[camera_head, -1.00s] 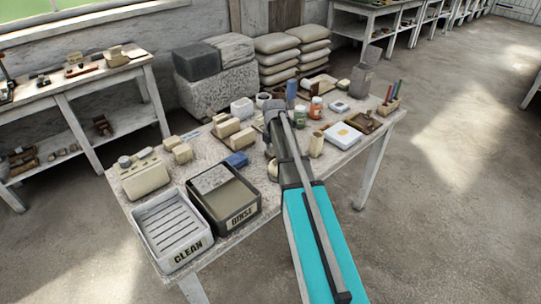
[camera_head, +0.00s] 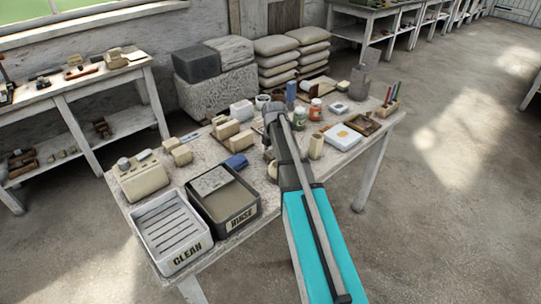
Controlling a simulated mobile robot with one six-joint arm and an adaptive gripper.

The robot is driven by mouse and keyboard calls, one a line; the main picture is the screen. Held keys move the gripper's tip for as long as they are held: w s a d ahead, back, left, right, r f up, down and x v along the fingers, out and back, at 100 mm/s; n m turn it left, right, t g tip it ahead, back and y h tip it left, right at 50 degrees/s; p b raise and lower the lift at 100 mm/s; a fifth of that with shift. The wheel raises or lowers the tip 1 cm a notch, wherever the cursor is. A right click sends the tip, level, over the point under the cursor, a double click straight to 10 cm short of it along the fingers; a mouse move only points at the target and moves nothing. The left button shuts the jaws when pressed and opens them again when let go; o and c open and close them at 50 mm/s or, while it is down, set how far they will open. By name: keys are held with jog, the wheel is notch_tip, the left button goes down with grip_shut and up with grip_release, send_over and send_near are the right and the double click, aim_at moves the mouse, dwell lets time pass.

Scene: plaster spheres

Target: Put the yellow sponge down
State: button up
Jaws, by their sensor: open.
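I cannot make out the yellow sponge for certain. A small pale yellowish piece (camera_head: 272,170) shows at the left edge of my arm, mostly covered, and I cannot tell what it is. My arm reaches from the bottom of the view over the worktable (camera_head: 205,163), and its dark wrist end is above the middle of the tabletop. The fingers of my gripper are hidden behind the arm, so I see neither them nor anything between them.
A white CLEAN tray (camera_head: 205,246) and a dark RINSE tray (camera_head: 252,211) stand at the table's front left. A white tile with a yellow spot (camera_head: 343,136) and jars (camera_head: 315,110) are on the right.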

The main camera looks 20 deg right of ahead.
aim_at(272, 155)
jog(key=shift+r, duration=0.1)
notch_tip(272, 155, up, 12)
jog(key=p, duration=1.2)
dwell(0.8)
jog(key=s+a+m, duration=0.7)
jog(key=s+m, duration=0.3)
jog(key=m, duration=0.1)
jog(key=s+a+m, duration=0.8)
jog(key=s+m, duration=0.3)
